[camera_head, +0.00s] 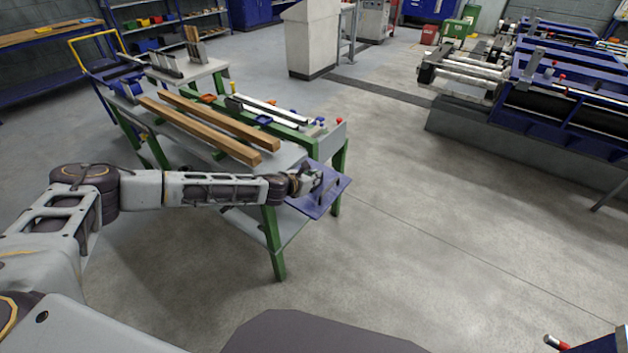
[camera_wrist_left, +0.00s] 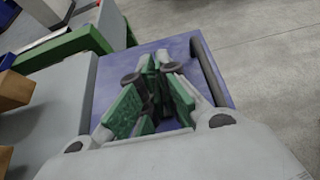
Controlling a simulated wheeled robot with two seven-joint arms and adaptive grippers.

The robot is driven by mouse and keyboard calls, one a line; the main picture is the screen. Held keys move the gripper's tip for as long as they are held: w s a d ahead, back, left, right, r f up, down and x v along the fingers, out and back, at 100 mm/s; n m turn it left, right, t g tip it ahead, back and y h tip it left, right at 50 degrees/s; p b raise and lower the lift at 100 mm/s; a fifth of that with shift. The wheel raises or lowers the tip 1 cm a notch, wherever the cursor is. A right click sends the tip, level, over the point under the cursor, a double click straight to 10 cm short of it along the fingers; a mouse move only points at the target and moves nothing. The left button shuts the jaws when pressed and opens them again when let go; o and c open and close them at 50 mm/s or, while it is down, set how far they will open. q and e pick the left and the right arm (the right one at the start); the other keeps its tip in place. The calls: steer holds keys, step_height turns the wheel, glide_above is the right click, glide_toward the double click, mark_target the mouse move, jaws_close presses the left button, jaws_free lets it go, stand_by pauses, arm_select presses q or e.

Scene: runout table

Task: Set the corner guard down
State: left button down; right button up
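My left gripper (camera_head: 318,182) is over the blue plate (camera_head: 330,198) at the near right end of the green-legged table. In the left wrist view, its fingers (camera_wrist_left: 153,75) point at the blue plate (camera_wrist_left: 215,72). The fingers show green faces, and their tips are close together with a dark narrow space between them. I cannot make out a separate corner guard there, nor tell whether the fingers hold one or touch the plate. The corner guard cannot be identified elsewhere with certainty. My right gripper is not in view.
Two long wooden bars (camera_head: 215,122) lie on the table (camera_head: 180,118), left of the plate. Small blue, orange and red-topped parts stand along its far side. A blue roller machine (camera_head: 570,85) is at the right. The floor (camera_head: 420,230) between is clear.

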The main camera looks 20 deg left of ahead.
arm_select(q)
steer(key=c, duration=1.6)
jaws_free()
steer(key=shift+c, duration=0.2)
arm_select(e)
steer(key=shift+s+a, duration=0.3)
arm_select(q)
steer(key=shift+s+r, duration=0.1)
steer(key=shift+s, duration=0.05)
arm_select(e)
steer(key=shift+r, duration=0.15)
